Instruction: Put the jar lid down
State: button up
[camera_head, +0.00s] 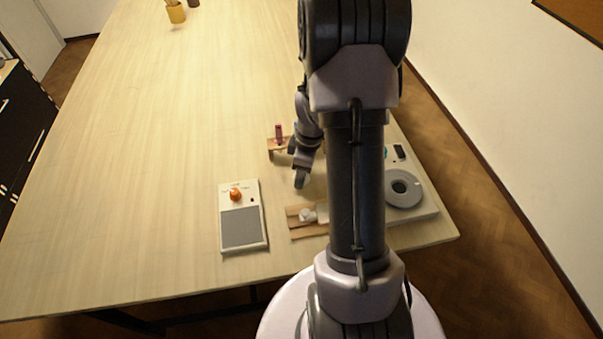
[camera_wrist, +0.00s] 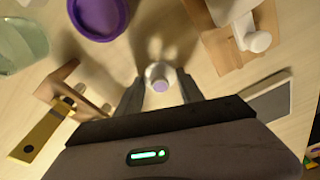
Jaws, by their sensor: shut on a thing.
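In the wrist view a small pale round piece with a lilac centre (camera_wrist: 159,76) sits between the fingertips of my gripper (camera_wrist: 160,88). I take it to be the jar lid, seen from above. The fingers stand on either side of it and are shut on it. Its underside is hidden, so I cannot tell whether it touches the table. In the head view my gripper (camera_head: 301,179) is low over the table, left of my arm. The lid cannot be made out there.
A purple round dish (camera_wrist: 98,14) and a clear glass vessel (camera_wrist: 20,46) lie beyond the gripper. A wooden stand (camera_wrist: 62,84) is left, a wooden board (camera_wrist: 228,52) right. A white device with an orange knob (camera_head: 229,193) stands nearby. The table's left is clear.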

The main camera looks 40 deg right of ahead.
jog(key=shift+f, duration=0.1)
jog(key=o, duration=1.3)
